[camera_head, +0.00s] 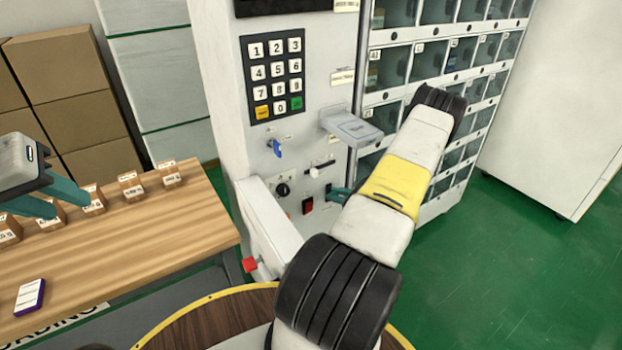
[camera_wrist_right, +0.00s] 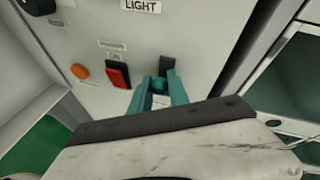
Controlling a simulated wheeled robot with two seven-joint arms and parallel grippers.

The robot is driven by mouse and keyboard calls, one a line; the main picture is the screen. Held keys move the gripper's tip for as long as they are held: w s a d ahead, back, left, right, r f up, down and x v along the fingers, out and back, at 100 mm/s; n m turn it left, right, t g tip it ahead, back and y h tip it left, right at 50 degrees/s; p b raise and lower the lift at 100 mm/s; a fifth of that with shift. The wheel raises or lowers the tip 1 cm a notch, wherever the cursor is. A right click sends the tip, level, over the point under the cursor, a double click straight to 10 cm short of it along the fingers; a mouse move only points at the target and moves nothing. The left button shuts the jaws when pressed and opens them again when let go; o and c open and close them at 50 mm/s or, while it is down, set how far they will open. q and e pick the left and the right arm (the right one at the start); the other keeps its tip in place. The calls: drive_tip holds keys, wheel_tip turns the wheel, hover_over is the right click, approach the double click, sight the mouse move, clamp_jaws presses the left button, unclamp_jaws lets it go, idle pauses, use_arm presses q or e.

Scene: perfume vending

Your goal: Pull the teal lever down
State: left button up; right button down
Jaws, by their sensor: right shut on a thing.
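In the head view the right gripper (camera_head: 338,194) is at the lower right of the machine panel, and the lever there is hidden behind the fingers and arm. My left gripper (camera_head: 70,205) is open and empty above the wooden table at the left.
A grey part (camera_head: 351,128) juts out above. Several small boxes (camera_head: 131,186) stand on the table (camera_head: 150,240). Lockers (camera_head: 440,62) stand at the right.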

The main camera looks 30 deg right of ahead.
drive_tip(key=shift+s+f+t, duration=0.35)
drive_tip(key=shift+f+t, duration=0.3)
drive_tip(key=shift+t, duration=0.45)
drive_tip(key=shift+w+f+n+t+y, duration=0.1)
drive_tip(key=shift+f+n+t+y, duration=0.55)
drive_tip(key=shift+t, duration=0.65)
drive_tip(key=shift+w+f+n+t+y, duration=0.1)
drive_tip(key=shift+f+n+t+y, duration=0.5)
drive_tip(key=shift+t, duration=0.7)
drive_tip(key=shift+f+n+t+y, duration=0.4)
drive_tip(key=shift+t+y, duration=0.45)
drive_tip(key=shift+t, duration=0.45)
drive_tip(key=shift+w+f+n+t+y, duration=0.1)
drive_tip(key=shift+f+n+t+y, duration=0.1)
drive_tip(key=shift+n+t+y, duration=0.25)
drive_tip(key=c, duration=1.5)
unclamp_jaws()
